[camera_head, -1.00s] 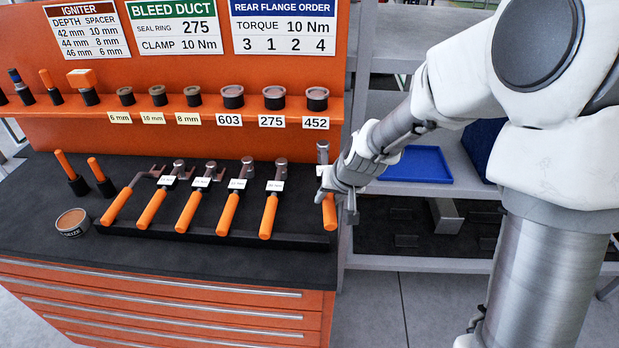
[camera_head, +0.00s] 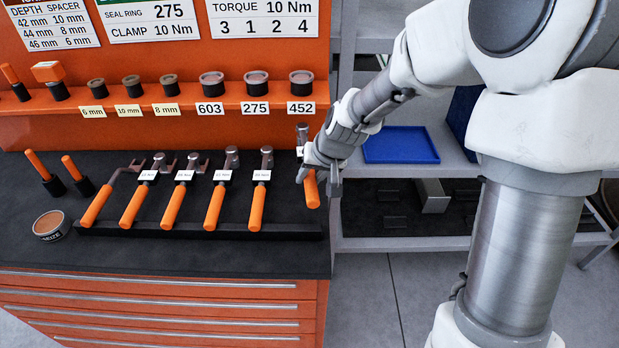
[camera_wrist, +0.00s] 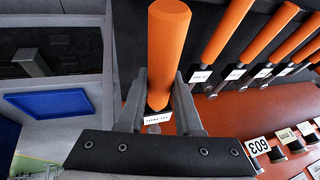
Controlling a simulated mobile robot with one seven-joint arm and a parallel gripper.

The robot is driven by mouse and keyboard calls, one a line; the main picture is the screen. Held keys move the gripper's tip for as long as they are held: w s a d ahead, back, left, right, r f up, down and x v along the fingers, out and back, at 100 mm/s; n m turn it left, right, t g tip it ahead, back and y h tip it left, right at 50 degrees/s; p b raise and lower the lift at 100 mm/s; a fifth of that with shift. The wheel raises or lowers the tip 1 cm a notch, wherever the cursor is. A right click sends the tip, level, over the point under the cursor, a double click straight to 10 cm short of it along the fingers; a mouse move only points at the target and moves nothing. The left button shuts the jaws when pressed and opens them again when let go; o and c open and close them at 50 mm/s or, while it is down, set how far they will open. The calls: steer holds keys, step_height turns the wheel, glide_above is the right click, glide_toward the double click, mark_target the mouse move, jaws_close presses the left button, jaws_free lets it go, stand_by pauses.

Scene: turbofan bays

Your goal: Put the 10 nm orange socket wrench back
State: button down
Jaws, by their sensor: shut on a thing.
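My gripper (camera_head: 322,172) is shut on a socket wrench with an orange handle (camera_head: 311,190). The wrench's metal head (camera_head: 302,134) points toward the back panel. In the wrist view the orange handle (camera_wrist: 168,45) stands between the two fingers (camera_wrist: 160,100), with a white label (camera_wrist: 157,119) too small to read surely. The held wrench is over the right end of the black tool rack (camera_head: 285,234), beside the rightmost racked wrench (camera_head: 257,205). Its handle appears raised above the rack. My gripper hides the middle of the wrench.
Several similar orange-handled wrenches lie in the rack to the left. A shelf (camera_head: 235,99) with sockets and number labels runs behind. A round tin (camera_head: 50,225) stands at the front left. A blue tray (camera_head: 400,145) sits on a grey shelf unit to the right.

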steer(key=shift+f+b, duration=2.3)
steer(key=shift+f, duration=0.3)
steer(key=shift+f+b, duration=1.4)
steer(key=shift+b, duration=0.2)
steer(key=c, duration=0.5)
jaws_free()
steer(key=shift+f, duration=0.1)
steer(key=p+v, duration=0.1)
steer(key=v, duration=1.6)
steer(key=shift+r+p, duration=0.3)
steer(key=shift+p, duration=0.05)
